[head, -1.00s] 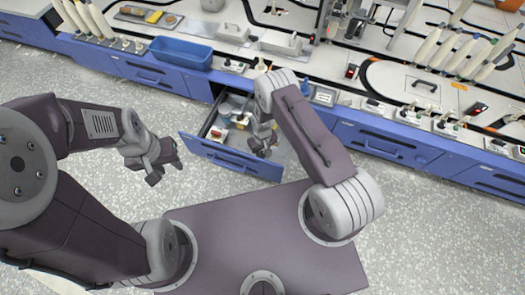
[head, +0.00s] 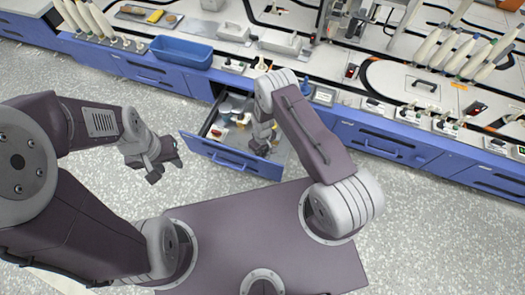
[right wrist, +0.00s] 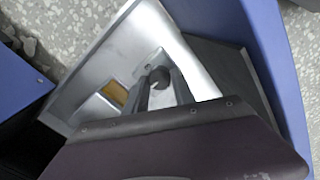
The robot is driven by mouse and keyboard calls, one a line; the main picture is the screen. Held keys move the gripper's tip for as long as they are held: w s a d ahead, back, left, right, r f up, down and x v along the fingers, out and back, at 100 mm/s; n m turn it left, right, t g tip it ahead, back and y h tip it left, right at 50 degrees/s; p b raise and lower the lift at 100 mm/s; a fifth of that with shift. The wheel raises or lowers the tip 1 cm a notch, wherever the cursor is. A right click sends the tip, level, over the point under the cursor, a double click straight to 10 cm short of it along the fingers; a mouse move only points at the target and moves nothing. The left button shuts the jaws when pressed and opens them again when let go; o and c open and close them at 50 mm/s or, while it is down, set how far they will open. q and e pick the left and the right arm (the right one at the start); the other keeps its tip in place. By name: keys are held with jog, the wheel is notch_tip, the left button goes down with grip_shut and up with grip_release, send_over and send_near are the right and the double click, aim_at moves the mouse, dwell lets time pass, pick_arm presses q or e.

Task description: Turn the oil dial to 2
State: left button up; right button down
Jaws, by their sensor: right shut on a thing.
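In the right wrist view a small dark round dial knob (right wrist: 159,74) stands on a grey metal plate (right wrist: 120,62) inside the open drawer. My right gripper (right wrist: 158,84) has its two fingers shut on the knob, one on each side. Any numbers or pointer mark on the dial are too small or hidden to read. In the head view my right gripper (head: 260,149) reaches down into the drawer, and the arm hides the dial. My left gripper (head: 166,172) hangs open and empty over the floor, left of the drawer.
The blue-fronted drawer (head: 228,160) is pulled out and holds several small items on its left. An amber window (right wrist: 116,92) is in the metal plate. A blue bin (head: 181,52) stands on the bench above. The floor left of the drawer is free.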

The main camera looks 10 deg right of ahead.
jog(key=c, duration=1.1)
grip_release()
jog(key=shift+o, duration=0.2)
jog(key=shift+r, duration=0.1)
notch_tip(320, 180, up, 9)
jog(key=p, duration=0.5)
